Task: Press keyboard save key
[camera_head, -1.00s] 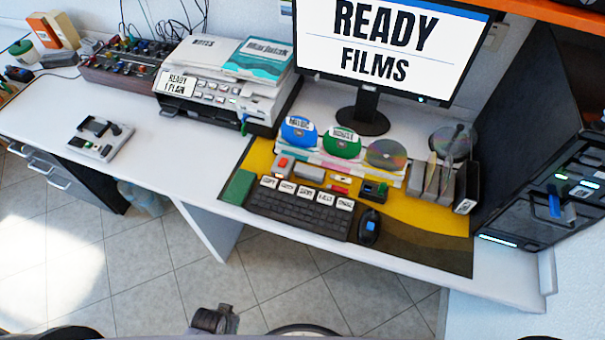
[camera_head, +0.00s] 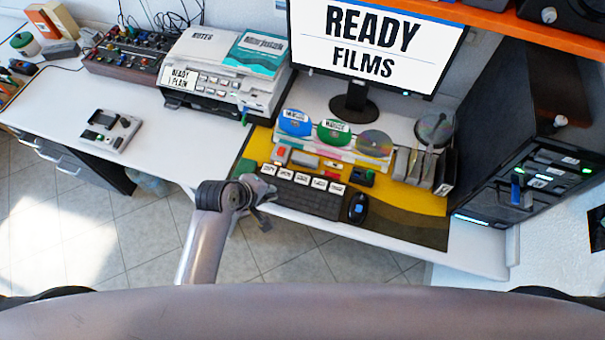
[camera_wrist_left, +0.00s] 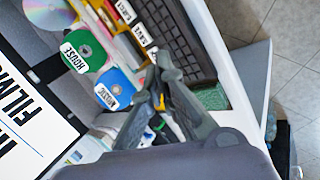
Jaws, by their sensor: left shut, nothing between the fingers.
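A black keyboard (camera_head: 310,199) lies at the front of the desk, with a row of white labelled keys along its back edge. My left gripper (camera_head: 271,192) is shut and empty, over the keyboard's left end at the desk's front edge. In the left wrist view its fingers (camera_wrist_left: 165,66) are together beside the keyboard (camera_wrist_left: 178,32), whose white keys (camera_wrist_left: 125,11) are partly cut off. My right gripper is out of view.
A mouse (camera_head: 358,208) is right of the keyboard. Behind it stand small devices, a blue disc (camera_head: 295,122), a green disc (camera_head: 334,131) and a monitor (camera_head: 375,45). A printer (camera_head: 222,75) stands back left.

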